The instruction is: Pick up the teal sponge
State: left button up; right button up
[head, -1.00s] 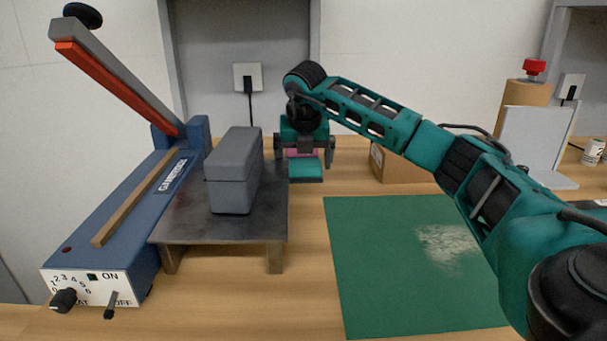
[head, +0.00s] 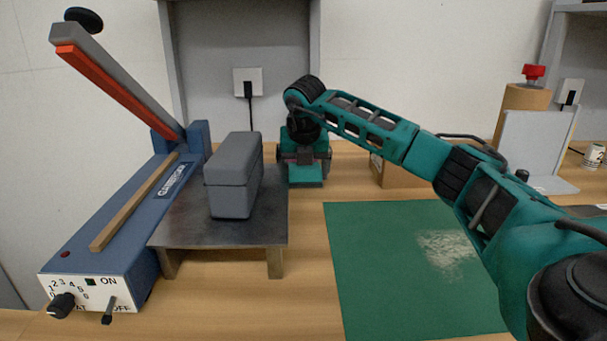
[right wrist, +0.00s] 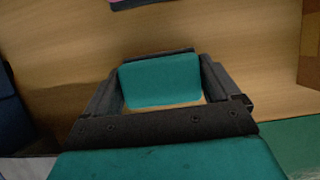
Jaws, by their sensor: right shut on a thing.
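The teal sponge (head: 306,183) is at the back of the wooden table, just right of the low metal stand. My right gripper (head: 305,164) points down over it and is shut on it. In the right wrist view the sponge (right wrist: 160,80) sits between the two dark fingers, with wood showing around it. I cannot tell whether the sponge touches the table. My left gripper is not in view.
A grey box (head: 234,178) stands on the metal stand (head: 185,230), left of my gripper. A blue sealer (head: 115,235) with a raised arm is farther left. A cardboard box (head: 402,175) is to the right. A green mat (head: 380,270) lies in front.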

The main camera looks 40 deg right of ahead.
notch_tip(320, 180, up, 10)
jog(key=shift+r+p, duration=0.1)
jog(key=shift+p, duration=1.05)
